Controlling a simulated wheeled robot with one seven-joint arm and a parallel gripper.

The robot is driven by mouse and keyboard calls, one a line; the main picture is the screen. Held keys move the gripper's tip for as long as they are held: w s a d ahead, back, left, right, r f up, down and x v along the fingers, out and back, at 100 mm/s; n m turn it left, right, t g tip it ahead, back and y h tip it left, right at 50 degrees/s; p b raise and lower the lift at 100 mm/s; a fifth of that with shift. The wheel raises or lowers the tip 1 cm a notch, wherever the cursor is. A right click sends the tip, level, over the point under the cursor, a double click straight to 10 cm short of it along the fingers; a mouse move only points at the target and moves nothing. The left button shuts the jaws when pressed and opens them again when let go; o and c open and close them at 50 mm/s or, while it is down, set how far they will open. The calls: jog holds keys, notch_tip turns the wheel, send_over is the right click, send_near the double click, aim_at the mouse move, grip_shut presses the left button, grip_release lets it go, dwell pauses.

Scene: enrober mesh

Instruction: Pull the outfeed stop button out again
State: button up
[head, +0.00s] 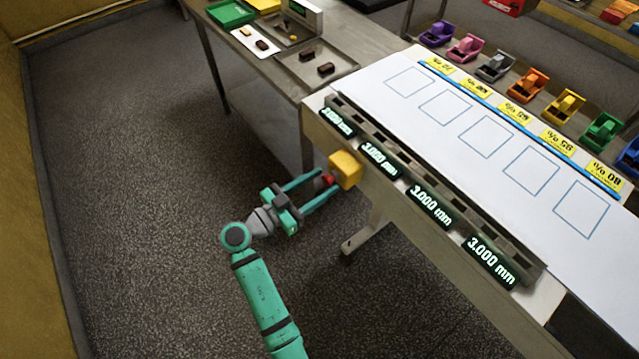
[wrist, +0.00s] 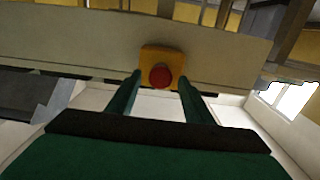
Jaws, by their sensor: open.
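The outfeed stop button is a red round knob (head: 327,179) on a yellow box (head: 345,169) fixed to the near side of the conveyor table. In the wrist view the red knob (wrist: 160,76) shows in front of the yellow box (wrist: 161,58), between the fingers and a little beyond their tips. My gripper (head: 317,184) is open, its two green fingers pointing at the box, one on each side of the knob. In the wrist view the gripper (wrist: 158,82) holds nothing. Contact between fingers and knob cannot be made out.
A rail of displays reading 3.000 mm (head: 430,205) runs along the table edge above the box. The white belt (head: 480,120) carries blue outlined squares. Coloured tape dispensers (head: 533,84) stand behind. A side table (head: 290,60) holds trays. The floor (head: 140,180) left of my arm is clear.

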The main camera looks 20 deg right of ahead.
jog(key=v, duration=1.1)
dwell(0.3)
jog(key=s+d+f+n+t+y, duration=0.25)
jog(key=f+n+y, duration=0.45)
jog(key=f, duration=0.5)
jog(key=s+a+f+n+t+y, duration=0.25)
jog(key=s+f+n+y, duration=0.3)
jog(key=s+f, duration=0.4)
jog(key=s+a+r+t+y, duration=0.2)
jog(key=s+r, duration=0.7)
jog(key=s+a+r+n+t+y, duration=0.1)
jog(key=s+a+r+t+y, duration=0.1)
jog(key=s+r, duration=0.7)
jog(key=shift+s+a+r, duration=0.35)
jog(key=shift+s+r, duration=0.05)
jog(key=shift+r, duration=0.2)
jog(key=shift+n+y, duration=0.25)
